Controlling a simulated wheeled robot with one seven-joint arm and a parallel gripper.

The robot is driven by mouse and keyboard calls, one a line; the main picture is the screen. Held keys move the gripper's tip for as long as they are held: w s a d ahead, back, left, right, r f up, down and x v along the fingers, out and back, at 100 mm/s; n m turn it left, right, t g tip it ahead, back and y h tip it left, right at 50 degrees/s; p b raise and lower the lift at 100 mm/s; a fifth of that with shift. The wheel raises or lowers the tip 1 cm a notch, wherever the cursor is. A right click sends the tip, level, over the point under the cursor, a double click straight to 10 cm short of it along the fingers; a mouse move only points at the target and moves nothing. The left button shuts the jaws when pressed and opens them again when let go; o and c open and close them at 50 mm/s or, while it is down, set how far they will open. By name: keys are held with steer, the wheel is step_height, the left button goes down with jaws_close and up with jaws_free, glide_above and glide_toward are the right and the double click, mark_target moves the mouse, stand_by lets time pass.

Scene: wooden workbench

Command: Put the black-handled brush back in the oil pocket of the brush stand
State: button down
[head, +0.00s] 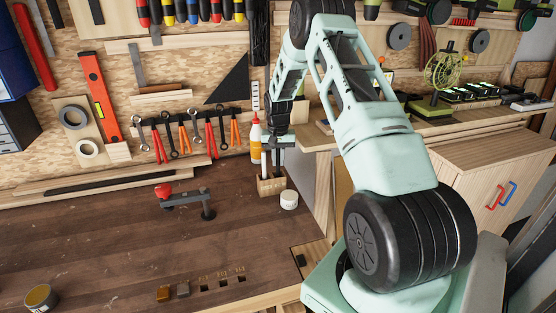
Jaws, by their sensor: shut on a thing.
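The brush stand (265,188) is a small light-wood holder on the dark bench top, near the bench's right end. My gripper (279,172) points down just above the stand. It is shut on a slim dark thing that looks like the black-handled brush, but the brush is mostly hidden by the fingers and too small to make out. I cannot tell whether its tip is inside a pocket, nor which pocket is the oil one.
A yellow-white bottle with a red cap (256,142) stands close behind the stand. A white jar (289,200) stands just in front, to the right. A dark clamp with a red knob (188,199) is to the left. The bench middle is mostly free.

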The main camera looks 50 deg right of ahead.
steer(key=shift+f, duration=0.6)
steer(key=shift+f, duration=0.15)
steer(key=c, duration=1.4)
jaws_free()
steer(key=shift+c, duration=0.2)
